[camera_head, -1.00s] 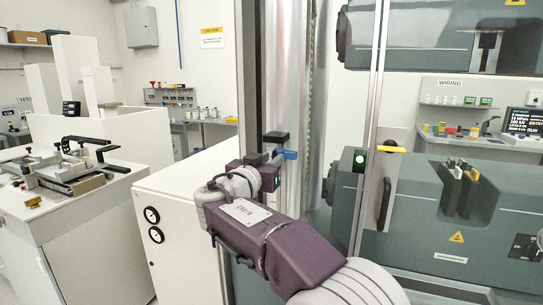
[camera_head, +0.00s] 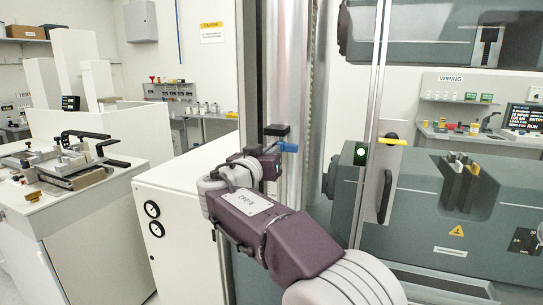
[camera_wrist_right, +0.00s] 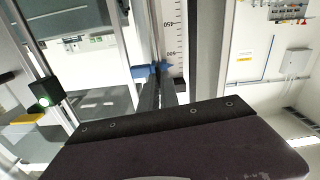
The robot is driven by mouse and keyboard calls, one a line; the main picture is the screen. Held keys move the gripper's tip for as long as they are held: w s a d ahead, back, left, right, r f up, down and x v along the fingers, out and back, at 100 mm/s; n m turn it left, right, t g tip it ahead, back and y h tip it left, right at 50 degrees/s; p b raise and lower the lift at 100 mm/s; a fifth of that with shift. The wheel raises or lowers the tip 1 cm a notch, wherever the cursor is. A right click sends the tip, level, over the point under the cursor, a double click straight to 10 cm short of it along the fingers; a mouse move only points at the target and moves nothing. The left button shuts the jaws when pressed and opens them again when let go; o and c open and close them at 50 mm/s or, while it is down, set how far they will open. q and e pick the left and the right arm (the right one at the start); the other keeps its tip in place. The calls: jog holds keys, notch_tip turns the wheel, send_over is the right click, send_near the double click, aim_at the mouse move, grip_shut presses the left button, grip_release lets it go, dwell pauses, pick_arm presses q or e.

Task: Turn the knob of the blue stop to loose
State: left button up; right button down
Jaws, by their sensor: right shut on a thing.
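The blue stop (camera_head: 288,147) sits on the upright column, just below a black block (camera_head: 277,130). My right gripper (camera_head: 268,149) reaches it from the left in the head view. In the right wrist view the fingers (camera_wrist_right: 159,87) run up to the stop, with blue parts (camera_wrist_right: 142,71) showing on both sides of them. The right gripper is shut on the knob of the stop, which the fingers mostly hide. The angle of the knob cannot be made out. My left gripper is not in view.
A numbered scale (camera_wrist_right: 174,40) runs along the column beside the stop. A clear door with a dark handle (camera_head: 384,196) and a green-lit switch (camera_head: 360,154) stands to the right. A white cabinet (camera_head: 180,225) with gauges stands to the left.

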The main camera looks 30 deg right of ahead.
jog(key=n+b, duration=0.1)
jog(key=n, duration=0.7)
jog(key=n+b, duration=0.2)
jog(key=n, duration=0.6)
jog(key=shift+w+a+f, duration=0.1)
jog(key=shift+f, duration=0.05)
jog(key=shift+n, duration=0.5)
jog(key=c, duration=1.6)
grip_release()
